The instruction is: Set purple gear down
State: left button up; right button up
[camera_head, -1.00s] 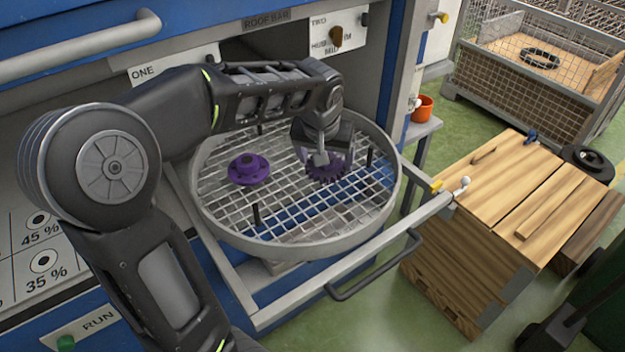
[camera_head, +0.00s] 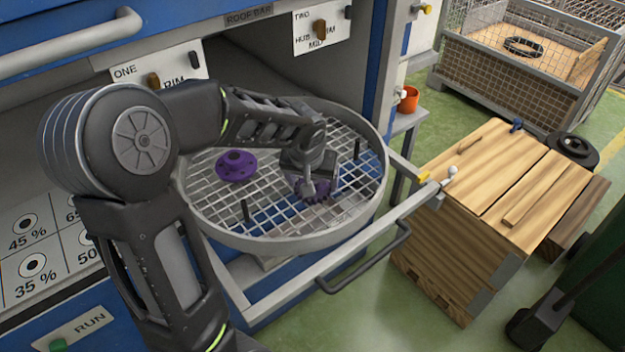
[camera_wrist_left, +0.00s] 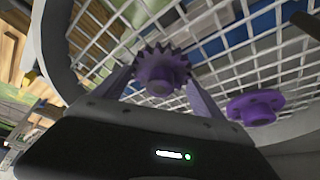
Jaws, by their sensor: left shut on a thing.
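The purple gear (camera_head: 313,190) is toothed with a raised hub. My left gripper (camera_head: 309,187) is shut on it over the right part of the round wire-mesh turntable (camera_head: 222,205). The gear also shows between the fingers in the left wrist view (camera_wrist_left: 160,72). It is low over the mesh; I cannot tell whether it touches. A purple flanged hub (camera_head: 236,166) rests on the mesh to the left, and it shows at the right of the left wrist view (camera_wrist_left: 255,106). My right gripper is not in view.
The turntable has a raised grey rim. A wooden crate (camera_head: 500,190) stands to the right. Mesh between the hub and the gear is clear.

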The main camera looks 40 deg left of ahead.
pick_arm(q)
jog(key=shift+f, duration=0.15)
jog(key=o, duration=2)
jog(key=shift+o, duration=0.2)
jog(key=shift+s+r, duration=0.1)
jog(key=shift+r, duration=0.35)
jog(key=v, duration=1.1)
jog(key=shift+s, duration=0.2)
